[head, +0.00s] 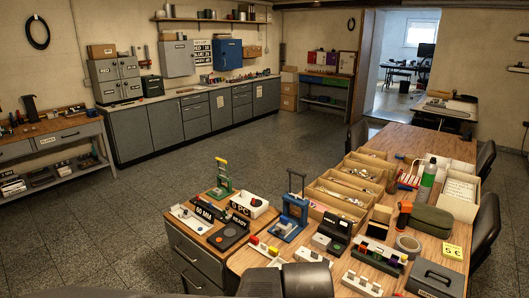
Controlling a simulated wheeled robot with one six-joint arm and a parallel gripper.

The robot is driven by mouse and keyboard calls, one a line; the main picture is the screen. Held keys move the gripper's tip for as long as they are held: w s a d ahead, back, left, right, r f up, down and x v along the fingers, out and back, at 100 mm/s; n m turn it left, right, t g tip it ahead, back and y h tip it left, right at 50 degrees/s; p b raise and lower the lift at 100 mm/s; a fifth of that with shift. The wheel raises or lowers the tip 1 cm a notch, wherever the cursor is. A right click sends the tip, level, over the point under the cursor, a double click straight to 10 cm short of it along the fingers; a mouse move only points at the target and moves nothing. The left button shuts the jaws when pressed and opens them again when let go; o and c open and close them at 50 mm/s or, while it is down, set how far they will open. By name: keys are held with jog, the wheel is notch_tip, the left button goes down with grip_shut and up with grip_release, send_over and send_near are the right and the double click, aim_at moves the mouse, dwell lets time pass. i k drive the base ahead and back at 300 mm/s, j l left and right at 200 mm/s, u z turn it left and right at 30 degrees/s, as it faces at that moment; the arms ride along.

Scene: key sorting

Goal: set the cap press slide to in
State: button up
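No label naming a cap press is readable, so I cannot tell for sure which device it is. One candidate is a blue press-like stand (291,218) with a tall dark frame, at the left end of the long wooden table. Another is a green stand (221,178) with a yellow top, at the back of the low cabinet. A slide and its position are too small to make out on either. My gripper is not identifiable in the head view.
The low grey cabinet (196,262) also carries a black block (229,236) and white devices. Wooden trays (335,196), a green bottle (428,172) and a dark green case (431,221) crowd the long table. Open floor (90,220) lies to the left.

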aim_at(280, 228)
jog(key=z, duration=0.3)
jog(key=i+j, duration=0.35)
jog(key=i+j+u, duration=0.1)
jog(key=i+j, duration=0.25)
jog(key=j, duration=0.25)
